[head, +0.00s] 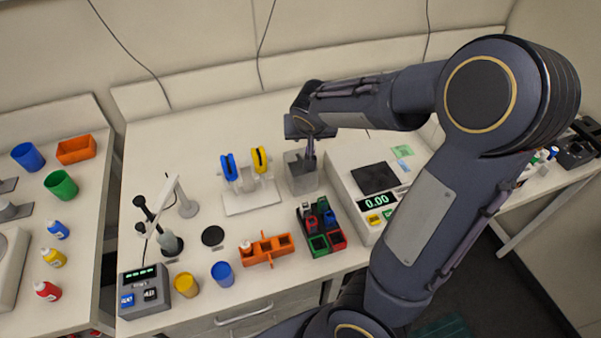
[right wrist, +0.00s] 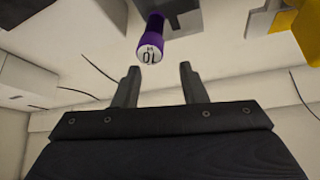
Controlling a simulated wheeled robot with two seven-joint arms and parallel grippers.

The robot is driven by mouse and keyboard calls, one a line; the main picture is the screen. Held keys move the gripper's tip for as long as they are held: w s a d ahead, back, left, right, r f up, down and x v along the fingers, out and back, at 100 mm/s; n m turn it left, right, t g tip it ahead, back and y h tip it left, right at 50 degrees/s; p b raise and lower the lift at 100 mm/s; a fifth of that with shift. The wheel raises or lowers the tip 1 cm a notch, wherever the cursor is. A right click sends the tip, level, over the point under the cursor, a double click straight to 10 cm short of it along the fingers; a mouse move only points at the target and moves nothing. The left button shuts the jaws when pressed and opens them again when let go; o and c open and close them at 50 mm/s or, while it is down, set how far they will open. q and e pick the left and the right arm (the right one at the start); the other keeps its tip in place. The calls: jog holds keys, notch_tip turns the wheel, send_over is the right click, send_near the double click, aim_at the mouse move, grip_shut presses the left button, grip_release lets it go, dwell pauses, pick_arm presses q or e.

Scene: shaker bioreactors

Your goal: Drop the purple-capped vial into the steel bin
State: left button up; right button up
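The purple-capped vial (right wrist: 155,32) shows in the right wrist view just beyond my right fingertips, with its white marked end toward the camera. It looks apart from both fingers and unsupported by them. My right gripper (right wrist: 160,70) is open, with a clear gap between its fingers. In the head view my right gripper (head: 310,157) points down at the steel bin (head: 303,183), a grey box at the back middle of the table. The vial cannot be made out in the head view. I cannot tell whether it is inside the bin. My left gripper is not in view.
A blue-and-yellow holder stand (head: 252,200) is left of the bin, and a scale (head: 374,178) is right of it. A red-and-green rack (head: 320,240) and an orange rack (head: 265,250) stand in front. My right arm covers the table's right part.

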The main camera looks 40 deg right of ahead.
jog(key=shift+o, duration=0.6)
jog(key=shift+r, duration=0.1)
jog(key=shift+s+a+r, duration=0.1)
jog(key=shift+r, duration=0.15)
jog(key=v, duration=0.7)
jog(key=shift+b, duration=0.4)
jog(key=shift+s, duration=0.1)
jog(key=s+a+f+n+y, duration=0.2)
jog(key=s+a+y, duration=0.1)
jog(key=s+a, duration=0.4)
jog(key=s+a+f+n+y, duration=0.2)
jog(key=s+a+n+y, duration=0.1)
jog(key=s+a, duration=0.4)
jog(key=s+y, duration=0.1)
jog(key=s, duration=0.2)
jog(key=shift+a, duration=0.2)
jog(key=shift+s, duration=0.25)
